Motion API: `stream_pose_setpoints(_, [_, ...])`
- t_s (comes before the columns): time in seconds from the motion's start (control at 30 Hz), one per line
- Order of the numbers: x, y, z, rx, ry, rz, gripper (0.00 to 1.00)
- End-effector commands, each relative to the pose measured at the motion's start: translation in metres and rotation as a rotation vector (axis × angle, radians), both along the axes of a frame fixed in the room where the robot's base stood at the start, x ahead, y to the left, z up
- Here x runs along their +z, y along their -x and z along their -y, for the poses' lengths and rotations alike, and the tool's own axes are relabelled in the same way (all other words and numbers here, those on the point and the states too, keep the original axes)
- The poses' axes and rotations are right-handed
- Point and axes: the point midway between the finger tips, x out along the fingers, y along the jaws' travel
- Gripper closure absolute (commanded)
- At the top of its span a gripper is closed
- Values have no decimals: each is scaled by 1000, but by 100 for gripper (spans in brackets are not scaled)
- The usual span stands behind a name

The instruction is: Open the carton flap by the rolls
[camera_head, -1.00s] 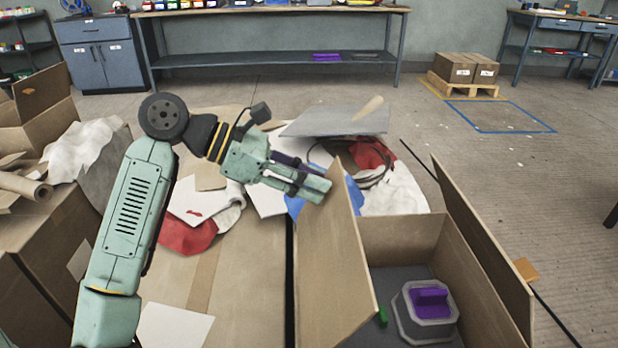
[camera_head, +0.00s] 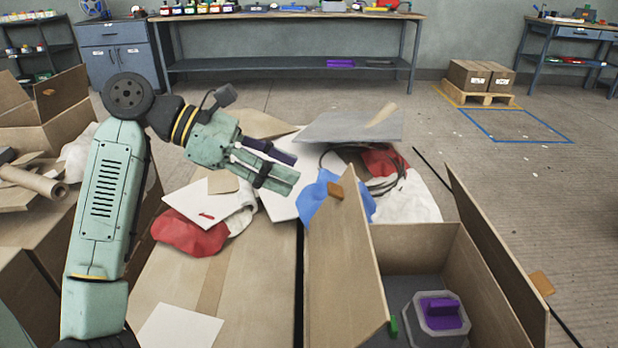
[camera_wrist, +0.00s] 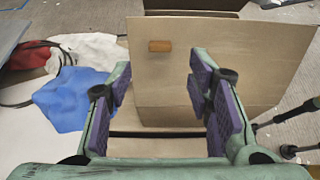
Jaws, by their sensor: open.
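The open carton (camera_head: 412,240) at the lower right has a tan flap (camera_head: 345,265) standing upright along its left side. An orange-brown tab (camera_head: 336,190) sits at the flap's top edge; in the wrist view the tab (camera_wrist: 160,46) shows on the flap's face (camera_wrist: 235,85). My gripper (camera_head: 284,172) is open and empty, up and left of the flap and apart from it. Another carton (camera_head: 45,135) at the far left has a raised flap (camera_head: 61,95) with a small tab. Brown rolls (camera_head: 35,182) lie in front of that carton.
A blue cloth (camera_head: 325,198), red and white cloths and a grey sheet (camera_head: 345,128) lie behind the flap. A purple-topped grey block (camera_head: 437,312) sits in the open carton. A right flap (camera_head: 497,255) leans outward. Floor on the right is mostly clear.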

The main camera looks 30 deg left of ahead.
Motion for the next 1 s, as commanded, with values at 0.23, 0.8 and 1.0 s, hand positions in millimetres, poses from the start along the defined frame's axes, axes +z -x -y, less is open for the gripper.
stream_pose_setpoints(0.23, [17, 18, -27, 0, 0, -1, 53])
stream_pose_setpoints(0.8, [20, 22, -31, -1, 0, 0, 53])
stream_pose_setpoints(1.0, [20, 22, -31, -1, 0, 0, 53])
